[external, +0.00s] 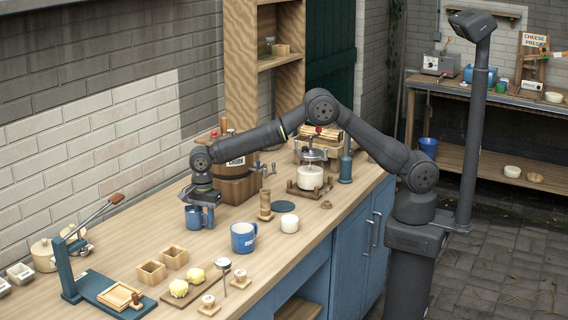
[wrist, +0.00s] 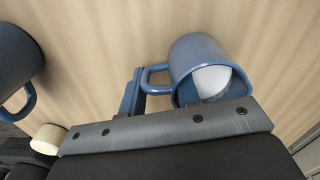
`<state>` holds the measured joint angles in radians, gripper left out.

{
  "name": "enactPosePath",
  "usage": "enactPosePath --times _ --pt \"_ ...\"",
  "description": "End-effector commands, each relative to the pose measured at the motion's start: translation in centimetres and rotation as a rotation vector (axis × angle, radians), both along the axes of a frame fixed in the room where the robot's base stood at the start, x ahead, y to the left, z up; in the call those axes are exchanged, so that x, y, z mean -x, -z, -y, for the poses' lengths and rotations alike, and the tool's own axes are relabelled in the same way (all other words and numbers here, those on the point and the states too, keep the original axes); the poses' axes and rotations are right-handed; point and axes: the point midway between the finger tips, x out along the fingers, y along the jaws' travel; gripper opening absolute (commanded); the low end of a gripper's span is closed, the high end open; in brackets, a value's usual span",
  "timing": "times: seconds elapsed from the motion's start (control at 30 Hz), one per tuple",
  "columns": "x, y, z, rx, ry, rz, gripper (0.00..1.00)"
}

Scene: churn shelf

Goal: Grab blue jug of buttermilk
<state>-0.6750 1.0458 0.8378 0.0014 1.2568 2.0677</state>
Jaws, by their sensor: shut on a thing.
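The smaller blue jug (external: 195,217) is at my gripper (external: 208,204), on the left part of the worktop, close to the wooden churn. In the wrist view the blue jug (wrist: 195,55) shows something white inside, and its handle points left, toward a blue finger piece (wrist: 131,94). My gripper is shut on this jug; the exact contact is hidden. I cannot tell whether the jug's base touches the worktop.
The wooden churn (external: 232,165) stands behind the jug.

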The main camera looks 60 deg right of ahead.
Motion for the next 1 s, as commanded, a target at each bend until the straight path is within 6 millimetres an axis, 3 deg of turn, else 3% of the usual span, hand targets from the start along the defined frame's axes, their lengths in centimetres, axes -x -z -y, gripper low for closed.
enactPosePath --times 0.27,1.0 --pt "-0.1 -1.2 0.0 -0.001 0.0 0.002 0.0" --pt "-0.1 -8.1 0.0 0.0 0.001 0.002 0.0"
